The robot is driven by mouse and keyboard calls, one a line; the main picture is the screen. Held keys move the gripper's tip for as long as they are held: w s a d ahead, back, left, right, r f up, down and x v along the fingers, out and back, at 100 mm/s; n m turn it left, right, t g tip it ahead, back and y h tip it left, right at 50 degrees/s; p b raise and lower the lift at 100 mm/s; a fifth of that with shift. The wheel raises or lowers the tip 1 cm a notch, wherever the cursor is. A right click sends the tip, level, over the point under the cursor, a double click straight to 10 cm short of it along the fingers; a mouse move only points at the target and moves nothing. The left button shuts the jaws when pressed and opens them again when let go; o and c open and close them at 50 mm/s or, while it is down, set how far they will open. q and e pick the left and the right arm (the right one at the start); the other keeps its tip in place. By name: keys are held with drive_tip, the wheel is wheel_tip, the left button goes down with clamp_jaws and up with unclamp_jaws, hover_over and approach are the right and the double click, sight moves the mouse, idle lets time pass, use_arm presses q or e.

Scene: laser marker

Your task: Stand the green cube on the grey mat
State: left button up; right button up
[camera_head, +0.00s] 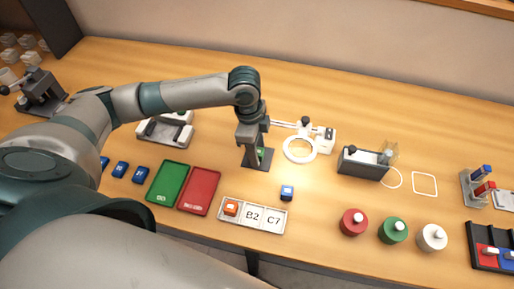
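The green cube (260,153) shows as a small green patch at my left gripper's fingers, over the dark grey mat (263,165). The fingers and wrist hide most of it. My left gripper (254,152) points down over the mat in the middle of the table. The cube is at or between its fingertips. I cannot tell whether the fingers are closed on it, nor whether the cube touches the mat. My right gripper is not in view.
A blue cube (287,193) stands right of the mat, near a white tray (237,220) holding an orange cube (231,208). Green (167,183) and red (199,191) trays lie to the left. A ring lamp (300,149) stands close on the right.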

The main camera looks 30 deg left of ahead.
use_arm(q)
drive_tip(key=shift+r, duration=0.1)
wheel_tip(320, 180, up, 12)
drive_tip(key=a+b, duration=0.1)
drive_tip(key=b, duration=0.1)
drive_tip(key=shift+s+a, duration=0.15)
idle(0.4)
